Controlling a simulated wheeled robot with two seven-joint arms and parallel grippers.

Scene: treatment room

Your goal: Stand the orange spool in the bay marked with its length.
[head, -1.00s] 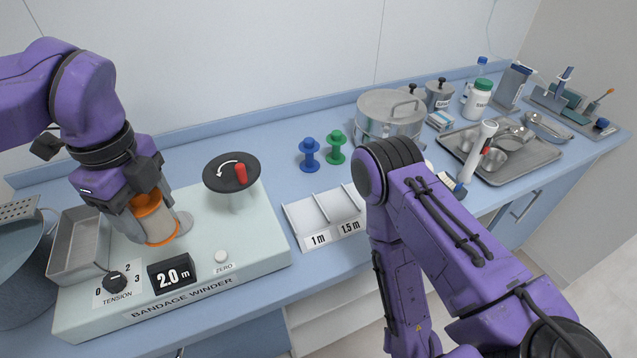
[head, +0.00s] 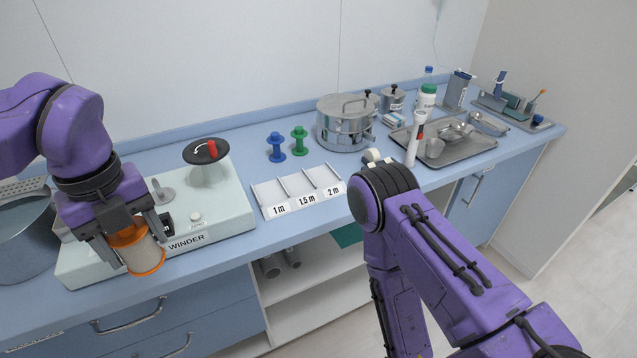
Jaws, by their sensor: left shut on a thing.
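The orange spool (head: 143,257), wound with pale bandage, is held in my left gripper (head: 130,246), which is shut on it. It hangs tilted in front of the bandage winder (head: 228,213), near the counter's front edge. The white bay rack (head: 262,195) stands to the right of the winder. Its three bays are marked 1 m, 1.5 m and 2 m, and all look empty. The winder's length display (head: 167,222) is mostly hidden behind my left gripper. My right arm reaches in from the lower right; its gripper does not show.
A blue spool (head: 276,148) and a green spool (head: 299,141) stand behind the rack. A steel drum (head: 345,125) and an instrument tray (head: 470,150) are further right. The winder's crank disc (head: 200,152) rises behind. A steel pot (head: 25,245) is at far left.

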